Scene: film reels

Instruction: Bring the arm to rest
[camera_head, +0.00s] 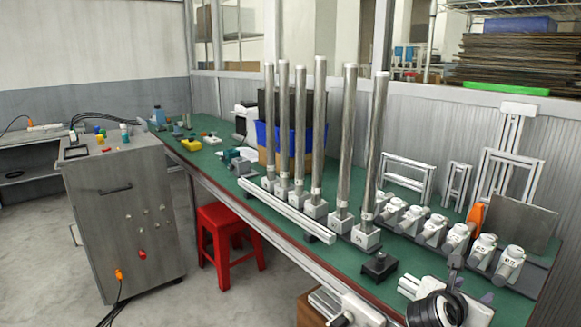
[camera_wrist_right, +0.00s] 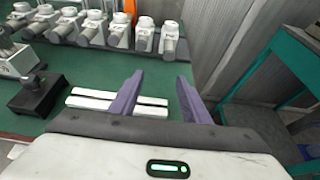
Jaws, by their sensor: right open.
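My right gripper (camera_wrist_right: 160,90) shows in the right wrist view with its two purple fingers spread apart and nothing between them. It is over the near edge of the green table (camera_wrist_right: 85,62), with white bars (camera_wrist_right: 88,102) just left of and partly behind the left finger. In the head view, part of my right arm (camera_head: 437,310) comes in at the bottom right, beside the table's near edge; the fingers are small and partly hidden there. My left gripper is not in view.
Several tall metal posts (camera_head: 345,140) stand mid-table. A row of white-grey fittings (camera_head: 432,228) runs along the right part. A black block (camera_head: 380,265) lies near the front edge. A red stool (camera_head: 230,240) and grey cabinet (camera_head: 120,215) stand left, with open floor between.

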